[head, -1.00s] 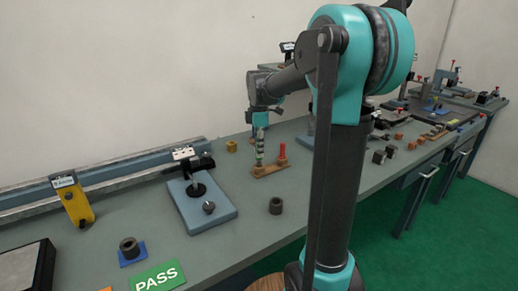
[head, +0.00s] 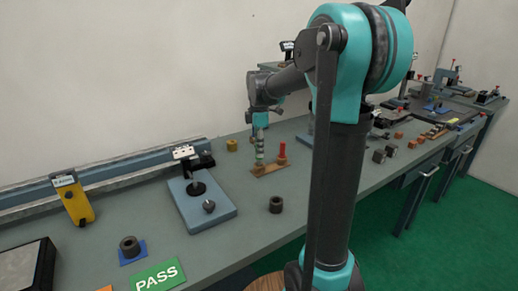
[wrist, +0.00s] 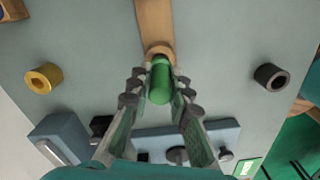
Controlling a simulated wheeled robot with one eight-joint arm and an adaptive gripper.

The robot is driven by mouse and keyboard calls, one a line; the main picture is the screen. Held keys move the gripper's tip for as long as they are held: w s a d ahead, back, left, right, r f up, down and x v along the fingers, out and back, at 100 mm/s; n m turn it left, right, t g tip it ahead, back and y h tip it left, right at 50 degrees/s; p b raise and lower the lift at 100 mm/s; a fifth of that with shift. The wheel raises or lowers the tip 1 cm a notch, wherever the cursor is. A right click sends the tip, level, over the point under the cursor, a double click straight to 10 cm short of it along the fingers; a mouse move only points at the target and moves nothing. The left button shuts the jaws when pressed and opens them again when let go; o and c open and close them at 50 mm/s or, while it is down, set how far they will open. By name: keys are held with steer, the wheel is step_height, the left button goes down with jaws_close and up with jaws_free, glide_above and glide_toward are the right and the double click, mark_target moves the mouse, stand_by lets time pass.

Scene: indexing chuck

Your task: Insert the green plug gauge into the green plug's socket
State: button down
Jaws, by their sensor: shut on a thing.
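The green plug gauge (wrist: 160,84) is held between the two fingers of my gripper (wrist: 160,76) in the wrist view. The gripper is shut on it. In the head view the green plug (head: 259,154) is small below my gripper (head: 259,143), at the left end of a wooden holder (head: 271,169). The holder also shows in the wrist view (wrist: 155,24), its near end at the plug's far end. I cannot tell whether the plug is in a socket there or just above it. A red plug (head: 282,153) stands upright on the holder's right part.
A yellow ring (head: 232,145) lies behind the holder and a dark ring (head: 276,204) in front. A blue plate fixture (head: 202,207) stands to the left. Several small blocks lie right of my arm.

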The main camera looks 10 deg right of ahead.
steer(key=shift+f, duration=1.45)
stand_by(1.4)
stand_by(0.7)
steer(key=c, duration=1.3)
jaws_free()
